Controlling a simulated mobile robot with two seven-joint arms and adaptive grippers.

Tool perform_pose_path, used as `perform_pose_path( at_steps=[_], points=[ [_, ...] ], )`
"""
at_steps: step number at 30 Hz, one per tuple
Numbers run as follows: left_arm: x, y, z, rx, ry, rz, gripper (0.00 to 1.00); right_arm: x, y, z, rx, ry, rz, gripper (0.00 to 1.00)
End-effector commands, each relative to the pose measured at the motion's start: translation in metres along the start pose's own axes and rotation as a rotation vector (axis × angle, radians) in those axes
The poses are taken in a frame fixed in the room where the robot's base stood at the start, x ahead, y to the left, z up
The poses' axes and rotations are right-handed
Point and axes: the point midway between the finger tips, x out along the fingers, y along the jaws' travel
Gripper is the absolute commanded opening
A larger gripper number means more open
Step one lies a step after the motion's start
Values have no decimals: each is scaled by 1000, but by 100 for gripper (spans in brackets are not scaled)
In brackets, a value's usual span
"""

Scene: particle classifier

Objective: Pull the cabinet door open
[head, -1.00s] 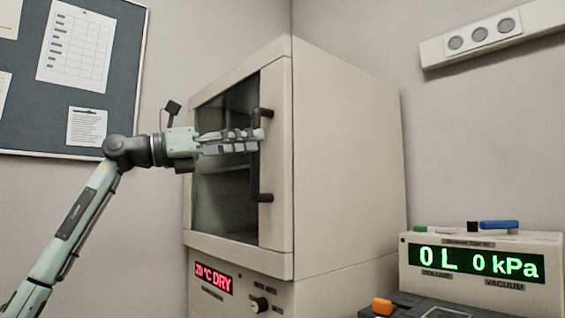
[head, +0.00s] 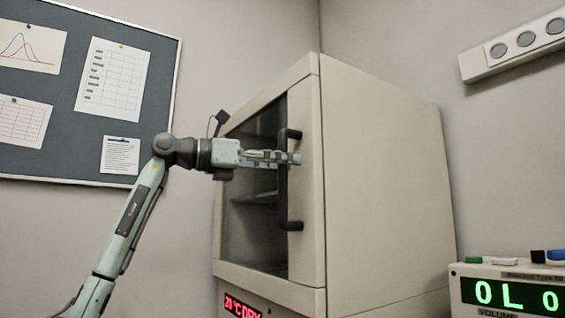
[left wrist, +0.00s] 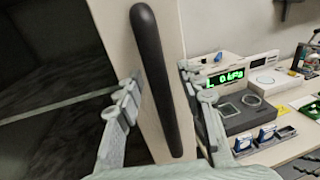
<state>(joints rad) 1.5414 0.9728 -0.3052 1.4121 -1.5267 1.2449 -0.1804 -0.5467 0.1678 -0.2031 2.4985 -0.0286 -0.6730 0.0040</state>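The cabinet (head: 380,180) is a beige box with a dark glass front, and its door (head: 308,190) looks shut. The door carries a dark vertical bar handle (head: 283,195). My left gripper (head: 295,158) is at the upper part of the handle. In the left wrist view the handle (left wrist: 158,80) runs between the two fingers of my left gripper (left wrist: 162,92). The fingers are apart, one on each side, with a gap seen beside the bar. My right gripper is in neither view.
A display box (head: 510,290) with green digits stands right of the cabinet. A red readout (head: 243,307) sits below the door. A pin board (head: 70,100) and a socket strip (head: 515,45) are on the walls. The left wrist view shows a cluttered bench (left wrist: 295,145) to the right.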

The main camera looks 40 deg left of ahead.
Motion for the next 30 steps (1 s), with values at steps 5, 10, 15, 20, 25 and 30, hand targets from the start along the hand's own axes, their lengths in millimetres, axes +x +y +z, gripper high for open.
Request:
perform_pose_path(
  at_steps=[5, 10, 15, 20, 25, 30],
  points=[
    [0, 0, 0, 0, 0, 0, 38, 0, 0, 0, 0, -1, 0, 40],
    [0, 0, 0, 0, 0, 0, 21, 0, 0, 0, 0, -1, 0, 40],
    [0, 0, 0, 0, 0, -1, 0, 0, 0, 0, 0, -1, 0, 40],
    [0, 0, 0, 0, 0, -1, 0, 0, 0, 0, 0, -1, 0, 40],
    [0, 0, 0, 0, 0, -1, 0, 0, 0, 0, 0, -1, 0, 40],
    [-6, 0, 0, -1, 0, -9, 0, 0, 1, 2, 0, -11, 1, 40]
  ],
)
